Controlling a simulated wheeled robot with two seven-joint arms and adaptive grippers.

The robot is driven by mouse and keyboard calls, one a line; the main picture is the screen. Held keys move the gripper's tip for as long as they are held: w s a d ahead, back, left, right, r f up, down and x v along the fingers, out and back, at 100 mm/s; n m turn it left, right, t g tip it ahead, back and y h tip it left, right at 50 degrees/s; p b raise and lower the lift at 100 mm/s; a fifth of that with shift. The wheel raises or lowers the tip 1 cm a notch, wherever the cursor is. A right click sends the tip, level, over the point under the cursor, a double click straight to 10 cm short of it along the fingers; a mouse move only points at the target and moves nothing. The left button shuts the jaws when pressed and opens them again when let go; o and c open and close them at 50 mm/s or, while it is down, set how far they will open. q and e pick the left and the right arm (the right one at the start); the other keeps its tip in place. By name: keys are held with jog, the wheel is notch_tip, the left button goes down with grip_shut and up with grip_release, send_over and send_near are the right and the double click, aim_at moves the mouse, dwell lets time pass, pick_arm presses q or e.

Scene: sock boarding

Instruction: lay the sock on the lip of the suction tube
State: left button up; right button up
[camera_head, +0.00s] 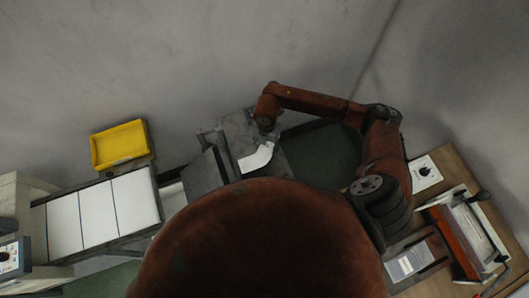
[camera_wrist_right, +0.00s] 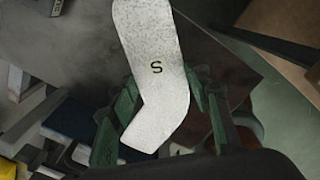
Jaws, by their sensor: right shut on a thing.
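The white sock (camera_head: 256,159), flat and bent, shows beside a dark grey box-like part in the middle of the head view. In the right wrist view the sock (camera_wrist_right: 158,75) is speckled, marked with a black S, and lies between the green fingers. My right gripper (camera_head: 268,136) is at the sock's upper end in the head view; it is shut on the sock, with its fingers (camera_wrist_right: 162,80) at either side. I cannot make out the suction tube or its lip for certain. My left gripper is not in view.
The dark grey box-like part (camera_head: 208,172) stands just left of the sock. A white panelled surface (camera_head: 103,213) and a yellow tray (camera_head: 120,145) are further left. A wooden bench (camera_head: 443,165) with an orange-framed device (camera_head: 455,242) is at right. A dark green surface (camera_head: 318,150) lies right of the sock.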

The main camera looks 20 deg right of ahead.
aim_at(266, 152)
jog(key=shift+f, duration=2.85)
jog(key=shift+f, duration=0.1)
jog(key=o, duration=0.9)
notch_tip(266, 152, up, 12)
jog(key=shift+r+b, duration=0.15)
jog(key=shift+b, duration=0.2)
